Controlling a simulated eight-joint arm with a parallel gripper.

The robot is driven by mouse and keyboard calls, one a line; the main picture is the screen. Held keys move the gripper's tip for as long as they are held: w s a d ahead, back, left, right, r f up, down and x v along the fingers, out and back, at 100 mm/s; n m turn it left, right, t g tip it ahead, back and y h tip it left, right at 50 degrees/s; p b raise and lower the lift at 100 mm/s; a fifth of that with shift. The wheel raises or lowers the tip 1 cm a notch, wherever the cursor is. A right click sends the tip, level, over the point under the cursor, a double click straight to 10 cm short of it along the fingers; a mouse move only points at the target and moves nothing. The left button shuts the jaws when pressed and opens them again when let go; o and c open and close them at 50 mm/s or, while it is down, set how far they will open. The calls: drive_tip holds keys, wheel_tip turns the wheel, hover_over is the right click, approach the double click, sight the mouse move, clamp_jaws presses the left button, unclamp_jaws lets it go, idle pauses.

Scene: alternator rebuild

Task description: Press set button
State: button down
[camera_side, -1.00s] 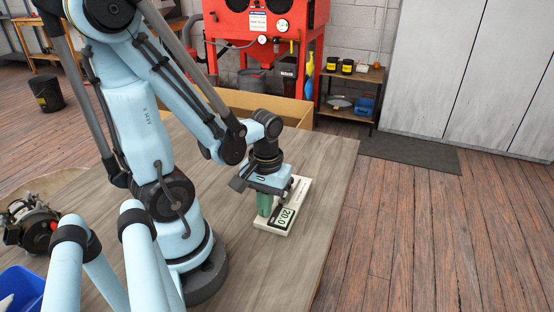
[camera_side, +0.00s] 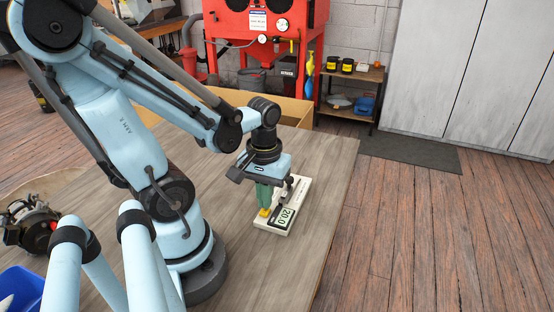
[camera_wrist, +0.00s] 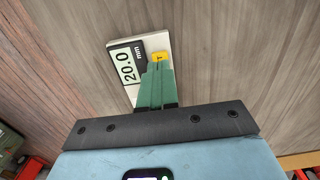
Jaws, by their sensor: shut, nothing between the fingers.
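A pale measuring device (camera_side: 302,188) lies on the wooden table near its right edge. Its display (camera_side: 286,216) reads 20.0, and in the wrist view the display (camera_wrist: 126,66) reads 20.0 mm. A yellow button (camera_wrist: 158,57) with a dark mark sits beside the display; in the side view the yellow button (camera_side: 264,212) shows just below my fingertips. My gripper (camera_side: 264,205) points down with its green fingers together and empty. In the wrist view the fingertips (camera_wrist: 160,67) appear right at the button's lower edge, partly covering the device. Whether they touch it is unclear.
A cardboard box (camera_side: 285,108) stands behind the device at the table's far side. An alternator (camera_side: 32,222) and a blue bin (camera_side: 22,290) are at the left. The table (camera_side: 325,175) right of the device is clear up to its edge.

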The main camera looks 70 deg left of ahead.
sight(271, 213)
drive_tip(key=shift+w+r, duration=0.15)
drive_tip(key=shift+r, duration=2.65)
drive_tip(key=shift+w, duration=0.1)
drive_tip(key=w+d+r+m+t, duration=0.4)
drive_tip(key=w+d+m+t, duration=0.2)
drive_tip(key=w+m, duration=0.3)
drive_tip(key=shift+w+d+r+t, duration=0.25)
drive_tip(key=shift+d+t, duration=0.15)
drive_tip(key=shift+t, duration=0.3)
